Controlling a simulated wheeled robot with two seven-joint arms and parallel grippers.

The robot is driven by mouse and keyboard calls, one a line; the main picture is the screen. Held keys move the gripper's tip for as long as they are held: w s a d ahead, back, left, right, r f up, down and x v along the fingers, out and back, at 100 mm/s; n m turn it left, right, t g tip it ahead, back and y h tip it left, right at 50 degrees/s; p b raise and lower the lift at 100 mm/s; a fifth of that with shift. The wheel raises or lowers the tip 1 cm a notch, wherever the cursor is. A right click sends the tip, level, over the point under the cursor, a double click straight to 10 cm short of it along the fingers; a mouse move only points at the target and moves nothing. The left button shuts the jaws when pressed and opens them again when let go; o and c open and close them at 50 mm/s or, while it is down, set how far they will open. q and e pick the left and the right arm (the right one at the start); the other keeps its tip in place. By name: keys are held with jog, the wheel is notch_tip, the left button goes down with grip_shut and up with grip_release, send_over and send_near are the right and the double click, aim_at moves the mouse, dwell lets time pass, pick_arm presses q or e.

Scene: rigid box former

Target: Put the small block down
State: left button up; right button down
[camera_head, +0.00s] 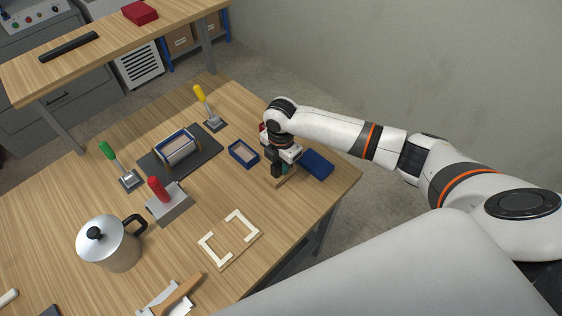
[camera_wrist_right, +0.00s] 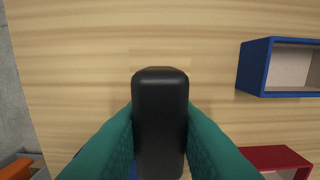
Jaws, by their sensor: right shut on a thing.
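My right gripper (camera_head: 280,168) points down over the right part of the wooden table, between an open blue tray and a blue block-like piece. It is shut on the small block, whose black grip (camera_wrist_right: 160,125) stands between the teal fingers in the right wrist view. A pale wooden base (camera_head: 286,181) shows just under the gripper in the head view. The base blends with the table's wood grain in the wrist view, so I cannot tell whether it touches the tabletop. My left gripper is not in view.
The open blue tray (camera_head: 243,153) is just left of the gripper, and the blue piece (camera_head: 317,163) is close on its right. A red item (camera_wrist_right: 275,158) is nearby. White corner strips (camera_head: 230,238), a red-handled tool (camera_head: 167,203) and a metal pot (camera_head: 110,245) stand farther left.

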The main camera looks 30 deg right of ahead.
jog(key=c, duration=1.2)
grip_release()
jog(key=shift+f, duration=0.1)
notch_tip(320, 180, up, 12)
jog(key=b, duration=0.2)
jog(key=shift+r, duration=0.2)
